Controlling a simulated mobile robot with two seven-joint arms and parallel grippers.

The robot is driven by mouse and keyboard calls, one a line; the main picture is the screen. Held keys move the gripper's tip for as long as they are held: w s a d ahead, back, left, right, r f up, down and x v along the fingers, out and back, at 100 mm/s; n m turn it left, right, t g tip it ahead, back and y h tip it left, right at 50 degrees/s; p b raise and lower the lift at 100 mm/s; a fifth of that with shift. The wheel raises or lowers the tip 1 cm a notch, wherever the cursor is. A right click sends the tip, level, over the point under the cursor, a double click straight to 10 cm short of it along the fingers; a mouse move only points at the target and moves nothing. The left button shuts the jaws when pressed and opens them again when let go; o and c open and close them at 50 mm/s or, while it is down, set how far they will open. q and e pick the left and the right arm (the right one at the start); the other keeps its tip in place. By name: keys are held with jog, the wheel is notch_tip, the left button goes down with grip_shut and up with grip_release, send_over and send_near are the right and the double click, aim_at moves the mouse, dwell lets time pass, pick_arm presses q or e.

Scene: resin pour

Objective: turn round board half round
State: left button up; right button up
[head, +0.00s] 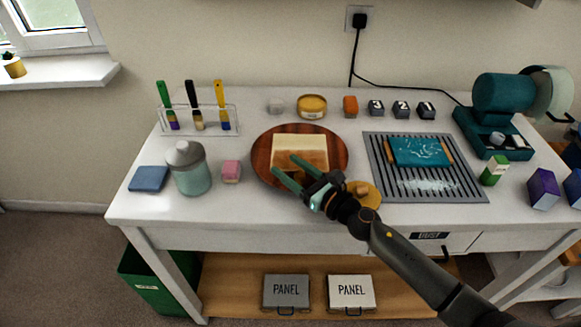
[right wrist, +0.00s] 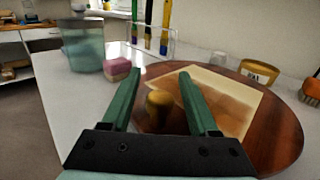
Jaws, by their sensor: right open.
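The round board (head: 262,147) is a dark red-brown disc lying flat on the white bench; it also shows in the right wrist view (right wrist: 285,135). A square panel (head: 300,142), cream at the back and brown in front, lies on it. My right gripper (head: 284,164) reaches in from the lower right over the board's front part, its green fingers apart. In the right wrist view, a yellow-brown knob (right wrist: 158,108) stands between the open fingers (right wrist: 160,75), near the board's edge. I cannot tell whether either finger touches it. My left gripper is not in view.
A lidded jar (head: 190,172), a pink block (head: 231,171) and a blue pad (head: 148,179) stand left of the board. A brush rack (head: 198,120) is behind. A yellow knobbed disc (head: 368,192) lies at the right front, beside a grey rack (head: 425,185) with a teal panel.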

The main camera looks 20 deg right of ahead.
jog(key=shift+c, duration=0.2)
grip_shut()
dwell(1.1)
